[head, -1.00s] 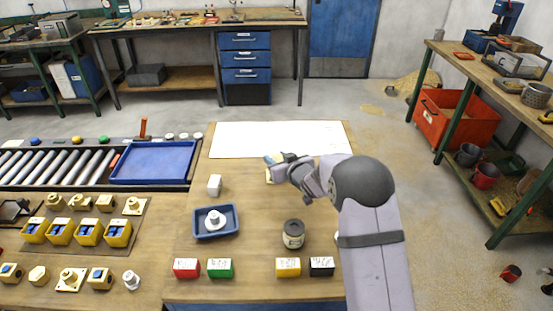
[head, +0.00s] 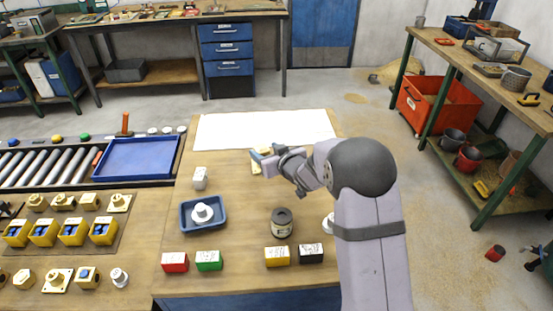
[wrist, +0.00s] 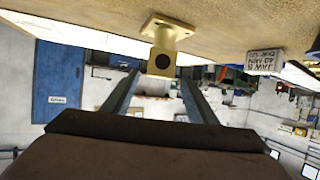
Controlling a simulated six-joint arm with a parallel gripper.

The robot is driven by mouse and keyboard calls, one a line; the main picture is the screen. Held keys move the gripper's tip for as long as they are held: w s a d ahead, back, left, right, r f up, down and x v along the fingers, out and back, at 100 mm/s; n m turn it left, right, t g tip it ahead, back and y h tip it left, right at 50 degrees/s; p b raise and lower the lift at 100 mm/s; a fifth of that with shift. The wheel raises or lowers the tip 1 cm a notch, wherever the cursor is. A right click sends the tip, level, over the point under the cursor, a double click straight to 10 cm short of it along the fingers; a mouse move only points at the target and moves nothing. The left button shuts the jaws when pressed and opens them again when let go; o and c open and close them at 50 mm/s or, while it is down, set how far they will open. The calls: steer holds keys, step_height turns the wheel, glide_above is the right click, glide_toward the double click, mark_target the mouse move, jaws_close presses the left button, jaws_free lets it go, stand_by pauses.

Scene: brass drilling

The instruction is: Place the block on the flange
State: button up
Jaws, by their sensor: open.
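A brass flange (wrist: 168,27) stands with its square plate on the bench; the wrist view shows it upside down. A square brass block (wrist: 162,61) with a dark round hole in its face is at the end of the flange's neck and appears seated on it. My gripper (wrist: 159,77) is open, with its two fingers apart on either side of the block, and seems not to touch it. In the head view my gripper (head: 263,160) is low over the bench by the white sheet and partly hides the flange (head: 256,167).
A pale labelled jaw block (head: 200,178), a blue tray (head: 187,224) holding a white part, and a dark-lidded jar (head: 282,222) stand on the bench. Red, green, yellow and black boxes line its front. The white sheet (head: 240,131) is clear.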

steer(key=b+v, duration=0.1)
steer(key=v, duration=0.7)
steer(key=shift+s, duration=0.1)
step_height(320, 180, up, 4)
steer(key=w+d+m+h+p, duration=0.1)
steer(key=d+m+h+p, duration=0.15)
steer(key=m, duration=0.45)
steer(key=s+f+n+g+h+p, duration=0.1)
steer(key=s+f+g+p, duration=0.3)
steer(key=s, duration=0.8)
steer(key=s+f+n+g+h+b, duration=0.15)
steer(key=s+g, duration=0.45)
steer(key=s, duration=0.7)
steer(key=s+d+f+g+b, duration=0.2)
steer(key=s+d+f, duration=0.4)
steer(key=s, duration=0.4)
steer(key=shift+s+d+b, duration=0.15)
steer(key=shift+s+b, duration=0.2)
steer(key=shift+b, duration=0.05)
